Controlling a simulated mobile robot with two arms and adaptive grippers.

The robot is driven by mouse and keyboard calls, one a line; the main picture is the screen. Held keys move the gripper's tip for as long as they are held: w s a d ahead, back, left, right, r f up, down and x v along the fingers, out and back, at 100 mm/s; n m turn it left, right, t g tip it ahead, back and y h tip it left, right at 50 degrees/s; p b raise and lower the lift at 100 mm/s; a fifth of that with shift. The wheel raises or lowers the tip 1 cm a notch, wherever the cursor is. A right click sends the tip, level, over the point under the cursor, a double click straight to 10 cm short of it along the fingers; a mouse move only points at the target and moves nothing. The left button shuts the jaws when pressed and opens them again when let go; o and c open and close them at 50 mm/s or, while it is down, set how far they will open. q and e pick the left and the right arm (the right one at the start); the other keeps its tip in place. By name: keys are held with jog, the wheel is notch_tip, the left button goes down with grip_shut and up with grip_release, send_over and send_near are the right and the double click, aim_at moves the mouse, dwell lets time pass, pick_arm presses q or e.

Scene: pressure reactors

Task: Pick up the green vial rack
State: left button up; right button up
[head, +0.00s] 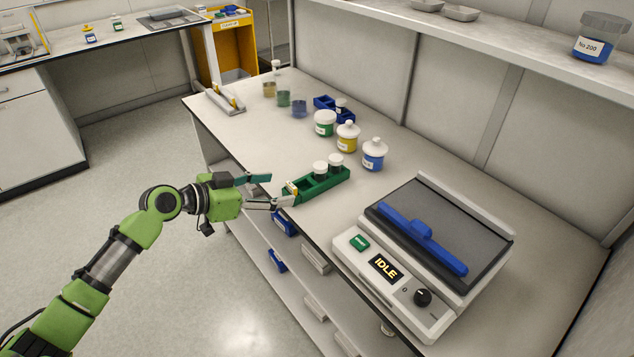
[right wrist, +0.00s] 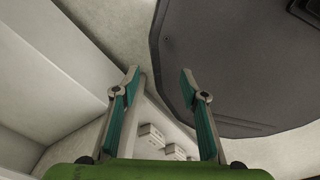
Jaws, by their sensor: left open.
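The green vial rack (head: 326,187) stands on the bench near its front edge in the head view. Two white-capped vials (head: 320,168) stand in it, and a yellow label marks its left end. My left gripper (head: 281,188) is open at the rack's left end. Its nearer fingertip overlaps the end of the rack in the picture; I cannot tell whether it touches. My right gripper (right wrist: 160,77) shows in the right wrist view, open with nothing between its fingers.
A white device with an IDLE display (head: 386,268) stands to the right of the rack. Green, yellow and blue labelled jars (head: 347,141) stand behind it. A blue rack (head: 325,103) and several small containers sit farther back. Shelves with blue bins lie below the bench.

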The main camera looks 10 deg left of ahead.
aim_at(290, 186)
pick_arm(q)
jog(key=x, duration=0.5)
jog(key=shift+w+a+f, duration=0.1)
jog(key=shift+f, duration=0.05)
jog(key=shift+w+d+f, duration=0.15)
jog(key=shift+w+d, duration=0.05)
jog(key=shift+w, duration=0.05)
jog(key=b+x, duration=0.1)
jog(key=x, duration=0.4)
jog(key=shift+w+a+f+b, duration=0.1)
jog(key=shift+f+b, duration=0.05)
jog(key=shift+b, duration=0.2)
jog(key=shift+c, duration=1.2)
jog(key=c, duration=1)
pick_arm(e)
jog(key=shift+w+d+f, duration=0.15)
jog(key=shift+w+f, duration=0.15)
jog(key=shift+f, duration=0.15)
jog(key=shift+w+d+f, duration=0.15)
jog(key=shift+w+f, duration=0.1)
jog(key=shift+f, duration=0.2)
